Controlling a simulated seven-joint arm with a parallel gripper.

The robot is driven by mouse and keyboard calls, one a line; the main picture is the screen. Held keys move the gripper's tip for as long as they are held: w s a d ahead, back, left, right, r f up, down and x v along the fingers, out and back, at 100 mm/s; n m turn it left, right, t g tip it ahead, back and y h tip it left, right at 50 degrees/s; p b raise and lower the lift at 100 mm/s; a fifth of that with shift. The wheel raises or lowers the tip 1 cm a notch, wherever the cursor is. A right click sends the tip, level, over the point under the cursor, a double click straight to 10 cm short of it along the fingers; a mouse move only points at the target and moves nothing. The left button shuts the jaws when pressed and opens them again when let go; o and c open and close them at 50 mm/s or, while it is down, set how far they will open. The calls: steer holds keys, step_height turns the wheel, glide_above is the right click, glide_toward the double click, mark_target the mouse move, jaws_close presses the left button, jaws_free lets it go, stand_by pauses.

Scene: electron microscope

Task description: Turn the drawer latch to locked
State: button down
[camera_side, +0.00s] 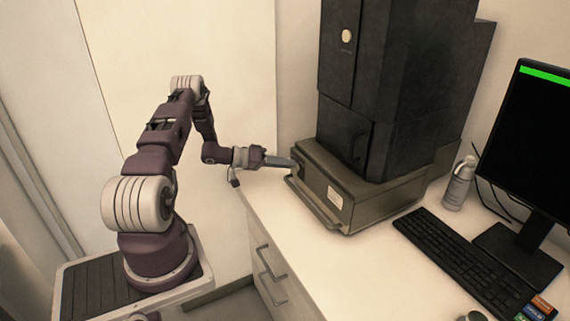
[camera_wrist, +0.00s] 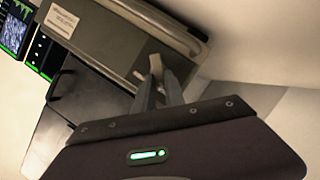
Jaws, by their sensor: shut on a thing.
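The drawer latch (camera_wrist: 154,62) is a small pale lever on a darker plate on the drawer front (camera_wrist: 110,45), seen in the wrist view. My gripper (camera_wrist: 157,77) has its two grey fingers close around the lever and is shut on it. Part of the latch is hidden by the fingertips. In the side view my gripper (camera_side: 291,164) reaches from the left to the upper left end of the grey-green drawer unit (camera_side: 372,207). The latch is too small and covered to make out there. I cannot tell whether its position counts as locked.
A bar handle (camera_side: 314,207) runs along the drawer front, near a white label (camera_side: 334,197). A tall black microscope cabinet (camera_side: 390,85) stands on the unit. A keyboard (camera_side: 460,262), monitor (camera_side: 535,140) and bottle (camera_side: 459,184) are to the right. The white bench (camera_side: 300,240) is clear in front.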

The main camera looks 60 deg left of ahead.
steer(key=shift+w+r, duration=0.1)
steer(key=shift+w, duration=0.15)
steer(key=c, duration=1.4)
jaws_free()
steer(key=shift+d, duration=0.1)
steer(key=shift+s, duration=0.1)
steer(key=v, duration=0.7)
